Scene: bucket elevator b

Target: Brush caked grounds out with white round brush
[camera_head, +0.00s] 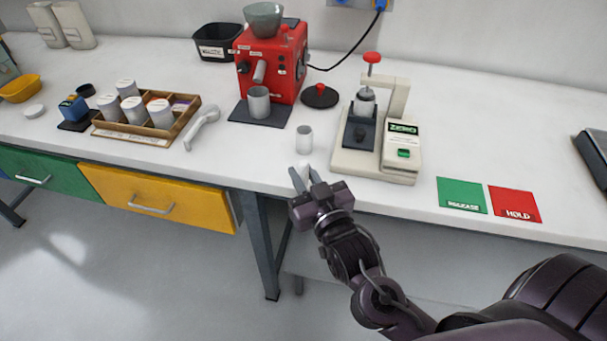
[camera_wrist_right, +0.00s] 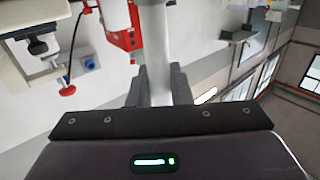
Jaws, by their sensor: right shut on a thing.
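My right gripper (camera_head: 304,180) is over the front edge of the white bench, with its fingers pointing toward the back. It is shut on a white round-bodied thing, which I take to be the white brush (camera_head: 303,168). In the right wrist view the fingers (camera_wrist_right: 155,88) grip its pale shaft (camera_wrist_right: 155,45), which runs up out of the frame. Caked grounds are not visible. My left gripper is not in view.
A white curved tool (camera_head: 202,127) and a wooden tray (camera_head: 184,134) of canisters lie left.

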